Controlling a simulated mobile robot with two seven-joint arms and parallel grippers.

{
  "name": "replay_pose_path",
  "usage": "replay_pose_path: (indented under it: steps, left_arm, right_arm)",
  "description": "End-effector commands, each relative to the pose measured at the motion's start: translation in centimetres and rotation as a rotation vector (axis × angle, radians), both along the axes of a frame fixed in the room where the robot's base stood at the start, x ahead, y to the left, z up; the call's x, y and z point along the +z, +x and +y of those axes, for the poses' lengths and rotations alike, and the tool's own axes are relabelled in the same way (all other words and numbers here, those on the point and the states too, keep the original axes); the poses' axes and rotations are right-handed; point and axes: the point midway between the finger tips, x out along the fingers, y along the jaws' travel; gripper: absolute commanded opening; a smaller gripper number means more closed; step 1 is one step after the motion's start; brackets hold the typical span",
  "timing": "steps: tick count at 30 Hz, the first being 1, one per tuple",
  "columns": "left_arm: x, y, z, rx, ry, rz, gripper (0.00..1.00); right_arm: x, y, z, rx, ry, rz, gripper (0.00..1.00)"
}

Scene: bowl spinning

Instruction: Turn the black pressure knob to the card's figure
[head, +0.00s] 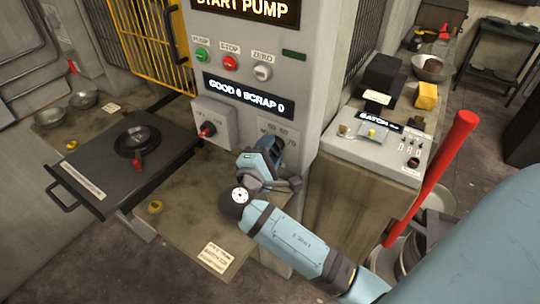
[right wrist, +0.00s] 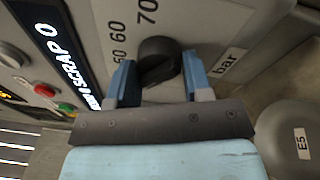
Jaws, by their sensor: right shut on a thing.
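The black pressure knob (right wrist: 160,62) sits on the light grey panel in the right wrist view, beside printed figures including 60 and 70 and a "bar" label (right wrist: 228,62). My right gripper (right wrist: 157,80) has one blue finger on each side of the knob and is shut on it. In the head view the right gripper (head: 270,152) is against the lower front of the machine and hides the knob. Which figure the knob points at cannot be told. A card (head: 216,256) lies at the table's front edge, its small print unreadable. My left gripper is out of view.
The grey machine column (head: 240,60) carries pump, stop and zero buttons and a red-handled switch (head: 208,129). A black press plate (head: 108,160) with a handle is on the left. A batch console (head: 385,145) and a red pole (head: 435,175) stand on the right.

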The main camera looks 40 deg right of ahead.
Motion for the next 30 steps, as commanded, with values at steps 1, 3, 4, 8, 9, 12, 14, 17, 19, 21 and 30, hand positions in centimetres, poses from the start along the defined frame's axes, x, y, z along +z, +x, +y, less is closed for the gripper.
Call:
replay_pose_path:
  steps: [1, 3, 4, 8, 9, 12, 14, 17, 19, 21, 30]
  left_arm:
    - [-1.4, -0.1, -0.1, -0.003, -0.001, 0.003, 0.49]
    - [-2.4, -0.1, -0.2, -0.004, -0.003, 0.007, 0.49]
    - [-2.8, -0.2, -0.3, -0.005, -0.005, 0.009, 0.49]
    - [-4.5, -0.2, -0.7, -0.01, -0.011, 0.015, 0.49]
    - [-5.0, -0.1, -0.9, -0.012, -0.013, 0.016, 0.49]
    - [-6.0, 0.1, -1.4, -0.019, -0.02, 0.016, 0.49]
    - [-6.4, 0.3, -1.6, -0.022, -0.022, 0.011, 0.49]
    - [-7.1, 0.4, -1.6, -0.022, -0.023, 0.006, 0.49]
    - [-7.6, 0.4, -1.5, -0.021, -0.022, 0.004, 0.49]
    - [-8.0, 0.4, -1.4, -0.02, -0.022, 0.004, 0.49]
    - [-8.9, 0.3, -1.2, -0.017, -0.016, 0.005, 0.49]
  right_arm:
    - [-0.8, 0.0, 0.0, -0.001, 0.018, -0.037, 0.22]
    - [-0.8, 0.0, 0.0, -0.002, 0.041, -0.093, 0.22]
    - [-0.8, 0.0, 0.0, -0.002, 0.051, -0.118, 0.22]
    - [-0.8, 0.1, 0.0, -0.002, 0.093, -0.22, 0.22]
    - [-0.8, 0.1, 0.0, -0.001, 0.106, -0.251, 0.22]
    - [-0.8, 0.1, 0.0, -0.002, 0.133, -0.318, 0.22]
    - [-0.7, 0.1, 0.0, -0.001, 0.15, -0.357, 0.22]
    - [-0.6, 0.1, 0.0, 0.0, 0.172, -0.411, 0.22]
    - [-0.5, 0.1, 0.0, -0.001, 0.184, -0.442, 0.22]
    - [-0.4, 0.1, 0.0, -0.002, 0.194, -0.468, 0.22]
    - [-0.1, 0.1, 0.0, 0.0, 0.217, -0.52, 0.22]
